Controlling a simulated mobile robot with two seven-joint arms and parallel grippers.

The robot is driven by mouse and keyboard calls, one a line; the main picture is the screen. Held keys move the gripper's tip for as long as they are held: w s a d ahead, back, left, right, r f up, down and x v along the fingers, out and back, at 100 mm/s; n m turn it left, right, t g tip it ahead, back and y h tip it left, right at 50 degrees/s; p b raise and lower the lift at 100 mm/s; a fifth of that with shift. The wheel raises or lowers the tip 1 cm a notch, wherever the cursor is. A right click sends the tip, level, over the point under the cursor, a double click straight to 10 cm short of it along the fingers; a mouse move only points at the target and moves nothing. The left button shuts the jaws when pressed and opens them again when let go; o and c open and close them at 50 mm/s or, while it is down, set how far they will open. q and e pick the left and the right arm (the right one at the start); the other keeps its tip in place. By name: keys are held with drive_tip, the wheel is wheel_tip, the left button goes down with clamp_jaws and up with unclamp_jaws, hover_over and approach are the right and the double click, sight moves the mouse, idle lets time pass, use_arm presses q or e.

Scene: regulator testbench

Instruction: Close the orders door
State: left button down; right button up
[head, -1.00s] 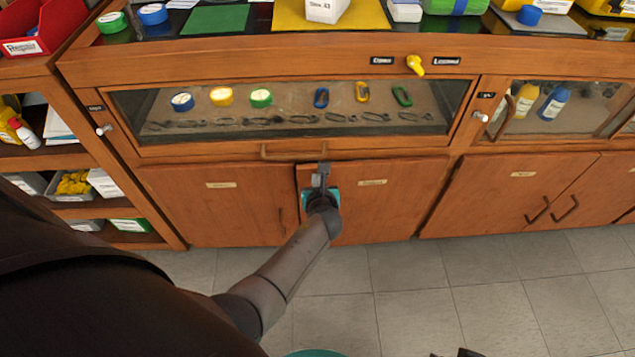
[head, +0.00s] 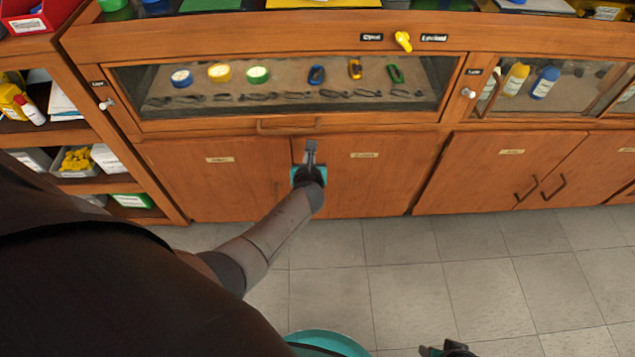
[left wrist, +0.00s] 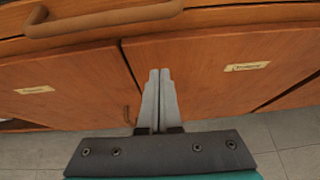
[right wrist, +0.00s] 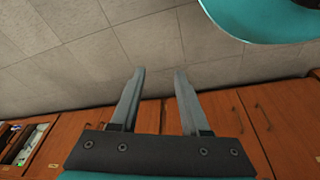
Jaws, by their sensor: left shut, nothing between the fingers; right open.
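Two wooden cabinet doors sit side by side under the glass-fronted case, a left door (head: 235,190) and a right door (head: 385,185). Each has a small label too blurred to read, so I cannot tell which is the orders door. Both look flush or nearly so, with a narrow dark gap between them in the left wrist view. My left gripper (head: 310,147) is shut and empty, in front of the right door's left edge near its top; contact is unclear. It also shows in the left wrist view (left wrist: 160,72). My right gripper (right wrist: 160,72) is open and empty over the floor.
A horizontal bar handle (head: 288,127) sits just above the doors. The glass case (head: 290,95) holds tapes and carabiners. Another double-door cabinet (head: 480,175) stands at the right, open shelves (head: 75,160) at the left. The tiled floor (head: 420,260) in front is clear.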

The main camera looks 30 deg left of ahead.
use_arm(q)
drive_tip(key=p+v, duration=0.5)
drive_tip(key=v, duration=0.5)
drive_tip(key=shift+s+d+p, duration=0.3)
drive_tip(key=shift+d, duration=0.15)
use_arm(e)
drive_tip(key=s+d+f, duration=0.5)
drive_tip(key=s+f, duration=0.2)
drive_tip(key=f, duration=0.2)
drive_tip(key=shift+s+d+h, duration=0.15)
drive_tip(key=shift+h, duration=0.15)
use_arm(q)
drive_tip(key=shift+f, duration=0.1)
